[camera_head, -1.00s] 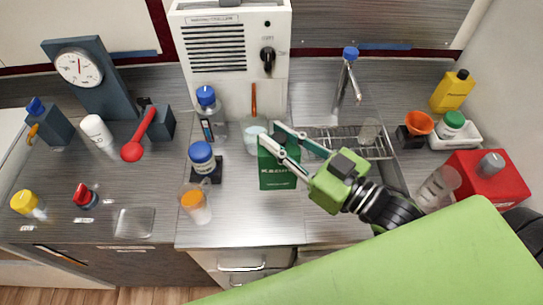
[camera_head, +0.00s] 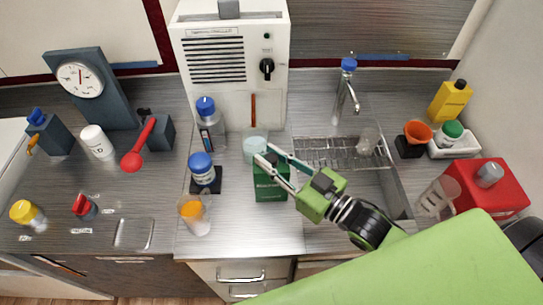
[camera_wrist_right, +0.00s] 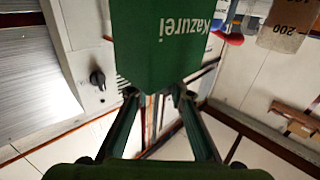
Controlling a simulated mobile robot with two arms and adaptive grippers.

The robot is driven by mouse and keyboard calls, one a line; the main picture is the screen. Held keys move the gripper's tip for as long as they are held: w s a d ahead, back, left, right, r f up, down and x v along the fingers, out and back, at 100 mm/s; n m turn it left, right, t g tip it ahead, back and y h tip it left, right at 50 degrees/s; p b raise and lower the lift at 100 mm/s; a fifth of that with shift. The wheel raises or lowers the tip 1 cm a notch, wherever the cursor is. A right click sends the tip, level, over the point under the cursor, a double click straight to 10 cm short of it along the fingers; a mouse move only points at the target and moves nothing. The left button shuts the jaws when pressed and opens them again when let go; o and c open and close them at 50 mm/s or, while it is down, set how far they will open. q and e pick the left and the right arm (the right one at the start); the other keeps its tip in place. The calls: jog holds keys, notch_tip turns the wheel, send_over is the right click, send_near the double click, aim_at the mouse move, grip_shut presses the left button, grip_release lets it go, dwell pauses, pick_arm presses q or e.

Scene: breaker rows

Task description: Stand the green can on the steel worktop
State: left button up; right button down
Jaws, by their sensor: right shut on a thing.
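The green can (camera_head: 271,188) is a dark green, box-shaped container with white lettering. In the head view it is right of the middle of the steel worktop (camera_head: 245,225), left of the sink. My right gripper (camera_head: 263,151) reaches over it from the lower right and is shut on it, its fingers crossing the can's upper part. In the right wrist view the can (camera_wrist_right: 165,40) fills the top middle, beyond the fingertips, with its lettering upside down. The can looks upright; whether its base touches the worktop cannot be told. My left gripper is not in view.
A clear beaker (camera_head: 255,148) stands just behind the can. A blue-capped jar (camera_head: 201,165) and an orange-topped container (camera_head: 193,213) are to its left. The sink with its rack (camera_head: 330,152) is to the right. The worktop in front is clear.

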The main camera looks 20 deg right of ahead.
jog(key=shift+r, duration=0.15)
jog(key=c, duration=1.8)
grip_release()
jog(key=shift+f, duration=0.3)
jog(key=shift+r, duration=0.15)
jog(key=shift+s+d, duration=0.2)
jog(key=shift+s, duration=0.15)
jog(key=b+v, duration=0.2)
jog(key=v, duration=0.9)
jog(key=shift+s+r, duration=0.1)
jog(key=shift+s, duration=0.1)
